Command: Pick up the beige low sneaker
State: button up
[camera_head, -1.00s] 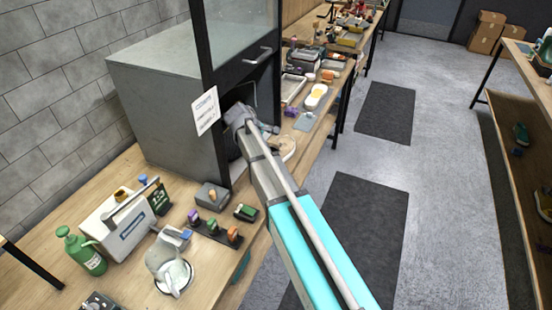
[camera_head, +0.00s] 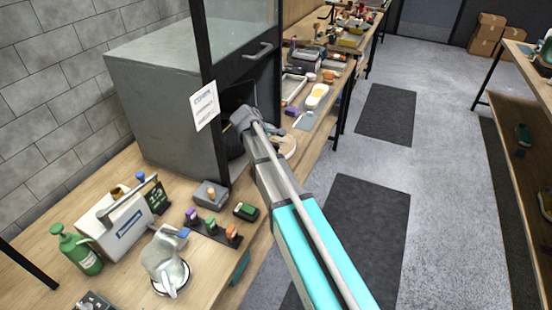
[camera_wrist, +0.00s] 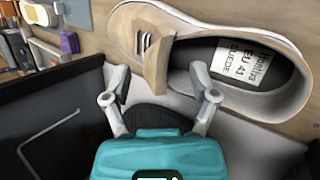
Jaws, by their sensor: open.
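The beige low sneaker (camera_wrist: 205,48) lies across the top of the wrist view, its opening facing the camera. A white label with printed text, including "EU 41", shows inside it. My gripper (camera_wrist: 160,84) is open, its two fingers apart and pointing at the sneaker's near side.
A grey cabinet (camera_head: 150,105) with a raised glass front and paper sign (camera_head: 205,106) stands left of my arm. A green bottle (camera_head: 77,250), a grey-white case (camera_head: 122,220) and a clear jug (camera_head: 165,262) stand on the near bench. Open floor lies right.

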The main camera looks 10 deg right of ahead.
jog(key=shift+b+x, duration=0.9)
jog(key=shift+x, duration=0.6)
jog(key=shift+s, duration=0.1)
grip_shut()
